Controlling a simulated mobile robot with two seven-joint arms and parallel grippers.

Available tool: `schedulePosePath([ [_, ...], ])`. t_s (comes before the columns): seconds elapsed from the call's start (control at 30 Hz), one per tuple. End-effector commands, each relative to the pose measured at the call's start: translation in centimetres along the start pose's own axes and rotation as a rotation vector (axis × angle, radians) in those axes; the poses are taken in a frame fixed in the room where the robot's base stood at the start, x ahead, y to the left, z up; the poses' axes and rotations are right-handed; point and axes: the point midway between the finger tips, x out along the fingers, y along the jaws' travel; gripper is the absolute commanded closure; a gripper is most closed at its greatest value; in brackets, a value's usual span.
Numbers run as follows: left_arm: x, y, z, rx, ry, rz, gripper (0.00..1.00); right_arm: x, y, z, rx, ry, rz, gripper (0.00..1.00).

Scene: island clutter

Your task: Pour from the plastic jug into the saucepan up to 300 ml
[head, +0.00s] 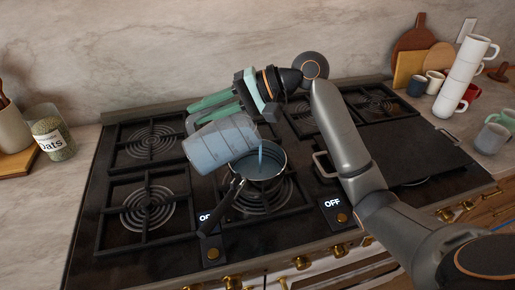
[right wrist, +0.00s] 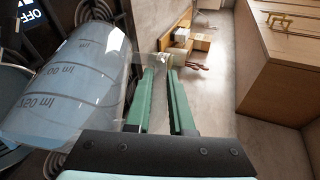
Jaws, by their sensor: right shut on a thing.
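The clear plastic jug (head: 221,142) is tilted steeply above the stove, its mouth toward the right. Bluish liquid fills much of it, and a stream falls into the saucepan (head: 240,186). The dark saucepan stands on the front middle burner, handle toward the front, with blue liquid inside. My right gripper (head: 200,110), with green fingers, is shut on the jug, at its handle side. In the right wrist view the jug (right wrist: 75,85) shows printed marks beside my gripper fingers (right wrist: 162,80). The liquid level in the pan cannot be read. My left gripper is out of view.
A dark griddle (head: 420,155) covers the stove's right side. Stacked white cups (head: 460,75) and loose mugs (head: 490,138) stand at the right. An oats jar (head: 52,135) stands at the left. Two OFF displays (head: 333,203) sit at the stove's front.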

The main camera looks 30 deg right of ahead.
Motion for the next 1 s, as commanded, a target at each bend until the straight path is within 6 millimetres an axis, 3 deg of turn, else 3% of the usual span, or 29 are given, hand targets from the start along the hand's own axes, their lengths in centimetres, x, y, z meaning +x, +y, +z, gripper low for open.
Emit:
schedulePosePath([
  [1.0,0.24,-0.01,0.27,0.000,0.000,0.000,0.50,-0.05,0.07,-0.06,0.003,0.000,-0.009,1.00],
])
